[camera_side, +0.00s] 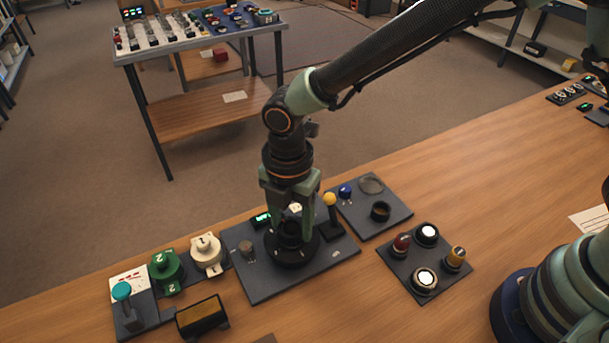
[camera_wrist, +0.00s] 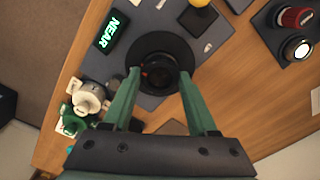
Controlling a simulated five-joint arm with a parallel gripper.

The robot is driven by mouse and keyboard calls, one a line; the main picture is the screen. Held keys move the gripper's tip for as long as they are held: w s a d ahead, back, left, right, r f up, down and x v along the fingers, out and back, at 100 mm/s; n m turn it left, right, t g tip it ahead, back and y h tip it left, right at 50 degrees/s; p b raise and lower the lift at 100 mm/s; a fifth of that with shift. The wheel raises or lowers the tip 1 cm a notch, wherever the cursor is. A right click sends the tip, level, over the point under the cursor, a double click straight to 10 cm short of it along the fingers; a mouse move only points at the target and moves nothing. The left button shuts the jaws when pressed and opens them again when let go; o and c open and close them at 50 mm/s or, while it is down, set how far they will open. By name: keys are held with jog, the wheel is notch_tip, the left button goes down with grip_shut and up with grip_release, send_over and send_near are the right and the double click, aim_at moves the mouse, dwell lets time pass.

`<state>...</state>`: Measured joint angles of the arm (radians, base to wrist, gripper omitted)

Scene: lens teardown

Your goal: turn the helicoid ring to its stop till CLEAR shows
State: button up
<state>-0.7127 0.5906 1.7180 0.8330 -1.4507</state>
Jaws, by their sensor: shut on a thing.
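The helicoid ring (camera_side: 290,233) is a black cylinder on a wide black round base, standing on a dark grey board (camera_side: 252,284). In the wrist view the ring (camera_wrist: 158,71) lies between my two green fingers, with a small red mark on it. My gripper (camera_side: 292,222) points down and is shut on the ring; its fingers hide part of the ring's sides. In the wrist view my gripper (camera_wrist: 160,74) has a finger on either side.
A yellow-knobbed lever (camera_side: 330,200) stands close right of my gripper, and a grey knob (camera_side: 246,248) left. Green (camera_side: 166,270) and cream (camera_side: 207,252) numbered parts stand further left. A board with buttons (camera_side: 424,279) is at right.

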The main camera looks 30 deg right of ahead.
jog(key=m, duration=0.4)
jog(key=shift+m, duration=0.3)
jog(key=m, duration=0.4)
jog(key=shift+m, duration=0.3)
jog(key=m, duration=0.4)
jog(key=shift+m, duration=2)
jog(key=o, duration=1.4)
